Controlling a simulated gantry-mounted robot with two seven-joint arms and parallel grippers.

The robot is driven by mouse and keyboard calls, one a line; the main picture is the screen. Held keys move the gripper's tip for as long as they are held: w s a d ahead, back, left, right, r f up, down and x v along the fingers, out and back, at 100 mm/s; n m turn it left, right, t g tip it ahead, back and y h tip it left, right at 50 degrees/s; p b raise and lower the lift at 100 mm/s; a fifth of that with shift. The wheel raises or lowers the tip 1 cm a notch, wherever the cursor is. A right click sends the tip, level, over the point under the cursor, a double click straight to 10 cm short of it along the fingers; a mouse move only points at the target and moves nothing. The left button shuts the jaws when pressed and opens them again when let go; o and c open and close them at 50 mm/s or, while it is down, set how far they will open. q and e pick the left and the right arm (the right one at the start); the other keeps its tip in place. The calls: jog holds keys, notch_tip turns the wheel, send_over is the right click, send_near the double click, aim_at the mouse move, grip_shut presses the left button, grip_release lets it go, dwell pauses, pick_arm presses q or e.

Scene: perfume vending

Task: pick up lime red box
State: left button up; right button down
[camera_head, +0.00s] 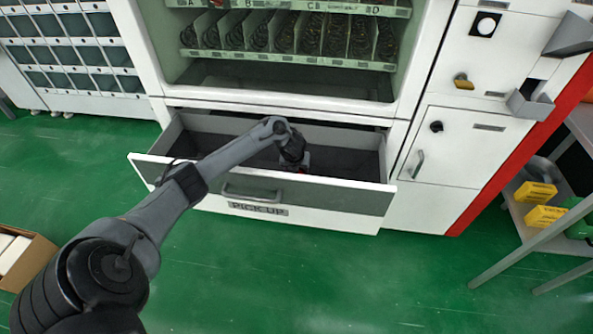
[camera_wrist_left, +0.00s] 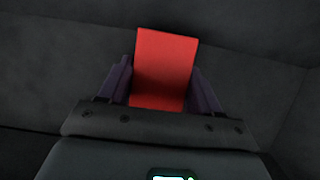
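The open pick-up drawer (camera_head: 345,136) of the vending machine holds a red box, mostly hidden behind my left gripper in the head view, where only a bit of red (camera_head: 303,170) shows. In the left wrist view the red box (camera_wrist_left: 165,68) stands between the two fingers, with a plain red face and no readable label. My left gripper (camera_wrist_left: 161,88) is down inside the drawer, and its fingers lie flush against both sides of the box. The box is still low in the drawer. My right gripper is not in view.
The drawer's front panel (camera_head: 260,192) with its handle stands between the drawer interior and the green floor (camera_head: 330,285). A cart with yellow boxes (camera_head: 537,193) is at the right, and a cardboard box (camera_head: 28,262) is at the lower left.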

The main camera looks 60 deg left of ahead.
pick_arm(q)
jog(key=c, duration=0.3)
jog(key=shift+r, duration=0.1)
jog(key=shift+c, duration=0.2)
